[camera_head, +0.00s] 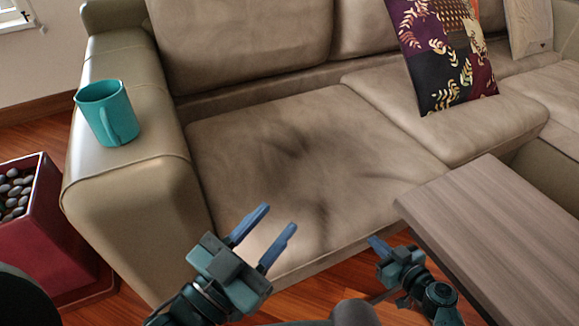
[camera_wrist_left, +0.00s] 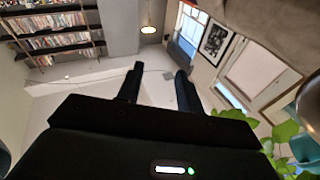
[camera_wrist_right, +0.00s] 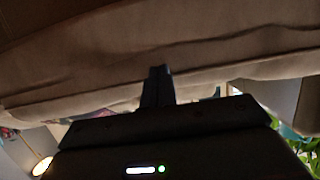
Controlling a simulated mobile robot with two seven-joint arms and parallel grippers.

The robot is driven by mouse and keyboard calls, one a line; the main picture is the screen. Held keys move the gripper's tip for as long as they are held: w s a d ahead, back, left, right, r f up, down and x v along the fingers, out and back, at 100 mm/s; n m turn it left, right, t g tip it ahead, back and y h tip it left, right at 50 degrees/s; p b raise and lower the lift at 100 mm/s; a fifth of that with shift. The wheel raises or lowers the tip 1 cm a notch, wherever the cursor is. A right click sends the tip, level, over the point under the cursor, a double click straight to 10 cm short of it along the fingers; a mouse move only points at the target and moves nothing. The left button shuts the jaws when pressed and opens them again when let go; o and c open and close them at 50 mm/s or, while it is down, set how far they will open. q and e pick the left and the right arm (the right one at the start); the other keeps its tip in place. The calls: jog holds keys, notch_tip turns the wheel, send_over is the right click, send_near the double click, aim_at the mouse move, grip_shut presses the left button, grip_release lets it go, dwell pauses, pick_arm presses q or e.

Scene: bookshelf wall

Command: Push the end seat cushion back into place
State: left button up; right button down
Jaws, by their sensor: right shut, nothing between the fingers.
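The end seat cushion (camera_head: 290,160) is beige leather and lies at the left end of the sofa, beside the armrest. A gap shows between its back edge and the backrest. Its front edge sits further forward than the neighbouring cushion (camera_head: 440,110). My left gripper (camera_head: 268,226) is open and empty, over the cushion's front left part in the head view. Its fingers (camera_wrist_left: 155,85) also show apart in the left wrist view. My right gripper (camera_head: 376,243) is shut and empty, near the cushion's front edge beside the table. In the right wrist view its closed fingers (camera_wrist_right: 158,85) point at beige upholstery (camera_wrist_right: 200,55).
A teal mug (camera_head: 107,112) stands on the left armrest (camera_head: 135,165). A wooden table (camera_head: 500,235) is close to my right gripper. A red planter with stones (camera_head: 55,225) stands at the left. A patterned pillow (camera_head: 440,50) leans on the neighbouring cushion.

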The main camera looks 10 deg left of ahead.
aim_at(370, 232)
jog(key=shift+w, duration=0.1)
dwell(0.3)
jog(key=shift+w+a+b, duration=1.15)
jog(key=shift+w+a, duration=0.4)
jog(key=shift+w, duration=0.25)
jog(key=shift+w+a+r+b, duration=0.1)
jog(key=shift+w+a+b, duration=0.3)
jog(key=shift+w+a, duration=0.15)
jog(key=s+d, duration=0.4)
jog(key=shift+s+b, duration=0.35)
